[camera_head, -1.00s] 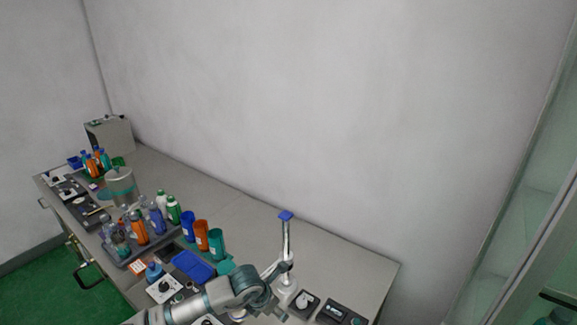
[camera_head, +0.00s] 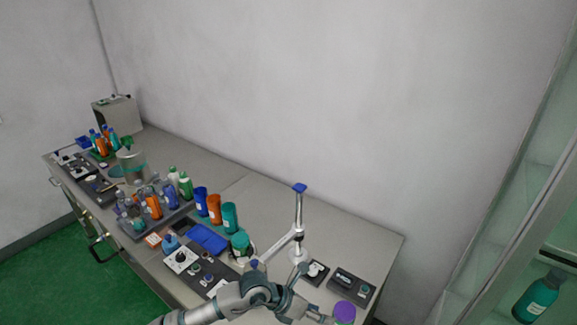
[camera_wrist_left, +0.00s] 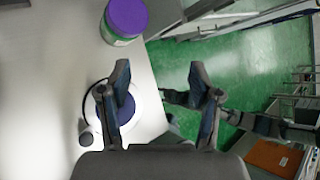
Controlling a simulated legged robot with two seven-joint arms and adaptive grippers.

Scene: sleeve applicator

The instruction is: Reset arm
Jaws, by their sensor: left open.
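My left arm comes in from the bottom left of the head view. Its gripper (camera_head: 312,312) is low, at the front edge of the bench, partly cut off by the frame. In the left wrist view the two fingers (camera_wrist_left: 163,88) are spread wide with nothing between them. A purple-lidded jar (camera_head: 344,313) stands close to the right of the gripper; it also shows past the fingers in the left wrist view (camera_wrist_left: 125,18). A round white device with a blue centre (camera_wrist_left: 126,108) lies partly behind one finger.
The bench (camera_head: 345,237) runs along the wall. A stand with a blue top (camera_head: 299,215) rises behind my arm. A blue tray (camera_head: 208,238), coloured cups and a bottle rack (camera_head: 160,223) stand left. A glass cabinet (camera_head: 530,250) is at the right; green floor is clear at left.

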